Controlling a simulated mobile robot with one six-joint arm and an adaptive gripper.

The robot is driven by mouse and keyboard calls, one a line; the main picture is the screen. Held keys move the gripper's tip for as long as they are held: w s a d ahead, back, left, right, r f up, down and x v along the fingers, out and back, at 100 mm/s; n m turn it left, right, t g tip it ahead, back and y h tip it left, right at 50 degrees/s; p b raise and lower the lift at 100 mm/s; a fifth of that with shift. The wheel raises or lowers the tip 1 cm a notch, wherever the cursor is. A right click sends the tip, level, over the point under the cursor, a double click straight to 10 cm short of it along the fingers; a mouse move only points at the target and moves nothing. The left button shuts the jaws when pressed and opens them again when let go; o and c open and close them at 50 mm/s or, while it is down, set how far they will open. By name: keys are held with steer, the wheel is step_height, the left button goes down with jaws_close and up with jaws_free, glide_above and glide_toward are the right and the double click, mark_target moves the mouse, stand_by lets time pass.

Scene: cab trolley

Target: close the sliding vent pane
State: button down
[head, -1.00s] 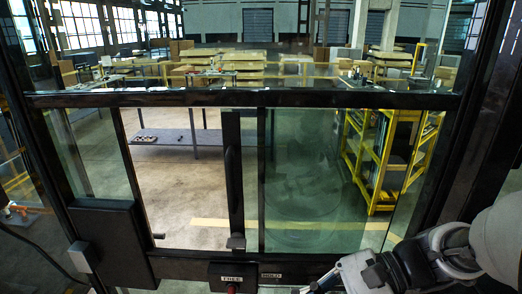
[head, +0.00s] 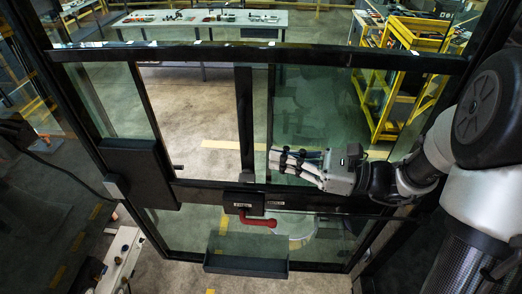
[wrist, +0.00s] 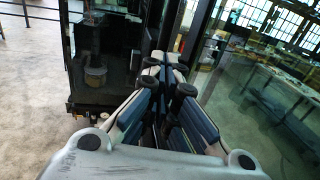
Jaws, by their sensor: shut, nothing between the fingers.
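The sliding vent pane (head: 315,100) is green-tinted glass in a black frame in the head view. A dark upright bar (head: 244,115) stands at its left. Left of this bar is a clear, untinted opening (head: 190,115), so the vent stands open. My gripper (head: 281,160) is in front of the pane's lower part, right of the bar, pointing left. It is shut and empty; I cannot tell whether it touches the glass. In the wrist view my gripper (wrist: 165,75) has its fingers together, with glass to the right.
A black box with small labels (head: 243,203) and a red handle (head: 260,220) sit below the opening. A black tray (head: 246,266) is lower down. A dark block (head: 140,170) is at the left. A yellow rack (head: 400,85) stands beyond the glass.

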mark_target(247, 153)
steer(key=shift+p+x, duration=0.45)
steer(key=shift+x, duration=1.85)
steer(key=s+b+x, duration=0.1)
steer(key=s+x, duration=0.1)
steer(key=x, duration=0.9)
steer(key=s+a+b+x, duration=0.1)
steer(key=s+b+x, duration=0.1)
steer(key=x, duration=0.9)
steer(key=shift+s+a, duration=0.2)
steer(key=shift+a, duration=0.2)
